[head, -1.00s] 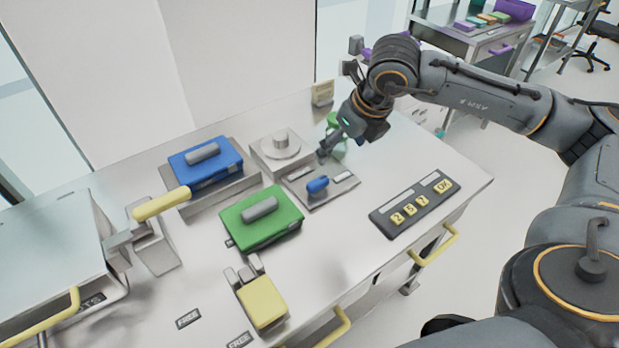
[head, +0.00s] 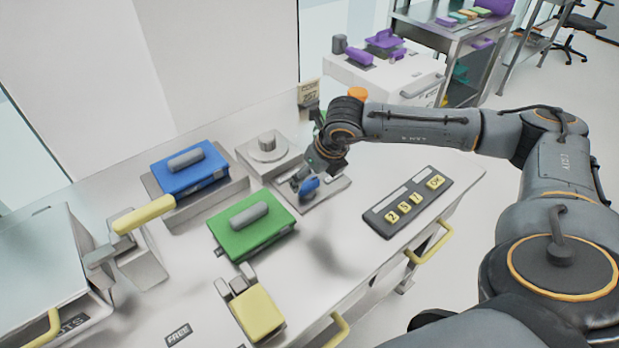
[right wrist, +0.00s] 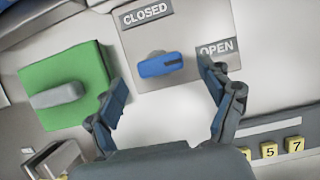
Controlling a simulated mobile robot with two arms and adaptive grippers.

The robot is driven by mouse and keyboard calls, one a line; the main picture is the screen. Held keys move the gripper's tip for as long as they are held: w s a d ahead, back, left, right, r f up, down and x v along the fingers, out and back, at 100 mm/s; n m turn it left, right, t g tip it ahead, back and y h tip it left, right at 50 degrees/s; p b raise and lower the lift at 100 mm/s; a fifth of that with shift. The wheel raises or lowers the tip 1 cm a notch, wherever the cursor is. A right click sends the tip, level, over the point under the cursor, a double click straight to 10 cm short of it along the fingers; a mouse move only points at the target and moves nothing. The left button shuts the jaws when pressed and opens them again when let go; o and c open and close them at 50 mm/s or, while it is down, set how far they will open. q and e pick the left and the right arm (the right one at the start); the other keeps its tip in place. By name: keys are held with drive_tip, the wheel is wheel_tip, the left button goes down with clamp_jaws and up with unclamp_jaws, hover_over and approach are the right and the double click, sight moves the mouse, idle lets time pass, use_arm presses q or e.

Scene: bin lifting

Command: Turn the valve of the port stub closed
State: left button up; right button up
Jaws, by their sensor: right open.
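The valve is a blue handle (head: 309,187) on a flat grey plate (head: 334,188) on the bench. In the right wrist view the blue handle (right wrist: 155,66) lies roughly crosswise, below the CLOSED label (right wrist: 146,13) and left of the OPEN label (right wrist: 217,49). My right gripper (head: 302,180) is at the plate beside the handle and partly covers the plate in the head view. In the right wrist view my right gripper (right wrist: 164,87) is open and empty, its fingers spread to either side of the handle. My left gripper is not in view.
A green box with a grey grip (head: 250,223) stands to the left and nearer. A blue box (head: 188,167) and a round grey knob base (head: 267,150) are farther back. A keypad (head: 407,202) lies right of the plate, with clear bench around it.

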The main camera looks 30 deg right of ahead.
sight(307, 181)
drive_tip(key=shift+x, duration=1.5)
drive_tip(key=shift+c, duration=0.2)
drive_tip(key=c, duration=1.1)
drive_tip(key=n+y+b, duration=0.1)
drive_tip(key=n+b, duration=0.1)
drive_tip(key=n, duration=0.1)
drive_tip(key=shift+f+b, duration=0.2)
drive_tip(key=shift+b, duration=0.1)
drive_tip(key=n+b, duration=0.1)
drive_tip(key=n, duration=0.1)
drive_tip(key=n+g+y+b, duration=0.1)
drive_tip(key=n, duration=0.1)
drive_tip(key=shift+w+d+r+y+b, duration=0.1)
drive_tip(key=shift+w+y+b, duration=0.1)
drive_tip(key=shift+y+b, duration=0.15)
drive_tip(key=n+b, duration=0.1)
drive_tip(key=n, duration=0.2)
drive_tip(key=n+g+y+b, duration=0.1)
drive_tip(key=n, duration=0.1)
drive_tip(key=shift+w+n+g, duration=0.2)
drive_tip(key=shift+n+g, duration=0.1)
drive_tip(key=shift+n, duration=0.1)
drive_tip(key=n+g+b, duration=0.1)
drive_tip(key=n, duration=0.1)
drive_tip(key=n+g+b, duration=0.1)
drive_tip(key=n, duration=0.2)
drive_tip(key=shift+w+r+y, duration=0.1)
drive_tip(key=shift+y, duration=0.15)
